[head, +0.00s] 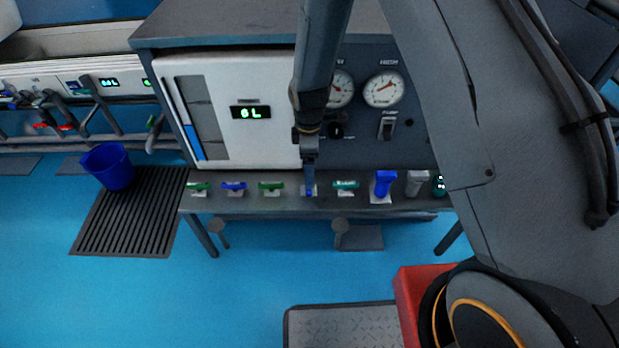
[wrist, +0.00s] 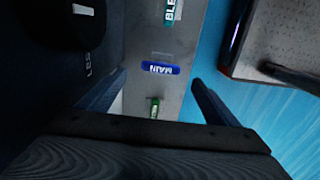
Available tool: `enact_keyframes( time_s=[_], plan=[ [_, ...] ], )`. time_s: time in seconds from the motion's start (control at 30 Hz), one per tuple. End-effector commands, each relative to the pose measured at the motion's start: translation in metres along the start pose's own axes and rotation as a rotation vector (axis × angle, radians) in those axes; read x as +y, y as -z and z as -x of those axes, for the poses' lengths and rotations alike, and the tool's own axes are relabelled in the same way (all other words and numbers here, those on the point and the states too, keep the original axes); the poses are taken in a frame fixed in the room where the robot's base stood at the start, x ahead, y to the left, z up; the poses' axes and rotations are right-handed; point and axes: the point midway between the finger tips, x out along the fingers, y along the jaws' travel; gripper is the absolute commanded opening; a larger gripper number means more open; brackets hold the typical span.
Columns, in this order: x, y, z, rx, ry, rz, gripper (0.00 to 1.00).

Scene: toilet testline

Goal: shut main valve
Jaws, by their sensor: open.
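The main valve has a blue handle marked MAIN (wrist: 160,68), in the middle of the wrist view. It lies across the line of the row, while the green handle (wrist: 153,107) and teal handle (wrist: 168,14) either side lie along it. In the head view only a bit of its blue (head: 309,192) shows below my gripper (head: 309,170). My gripper also shows in the wrist view (wrist: 157,88), open and empty, with fingers spread on both sides. The MAIN handle appears just beyond the fingertips, with no visible contact.
The valve shelf (head: 290,204) also bears a green handle (head: 270,187), a teal handle (head: 345,184) and a tall blue handle (head: 384,184). Gauges and a white panel reading 6L (head: 250,112) stand behind. A blue bucket (head: 108,166) is left; a red box (head: 408,300) is in front.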

Motion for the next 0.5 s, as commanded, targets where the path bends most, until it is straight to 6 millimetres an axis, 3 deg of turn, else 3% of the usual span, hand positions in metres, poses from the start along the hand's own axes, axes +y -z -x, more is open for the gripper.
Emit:
enact_keyframes(
  time_s=[0.3,0.5],
  plan=[
    [-0.002,0.001,-0.048,-0.001,0.004,0.0,0.84],
    [-0.001,0.0,-0.067,-0.001,0.002,-0.002,0.84]
  ],
)
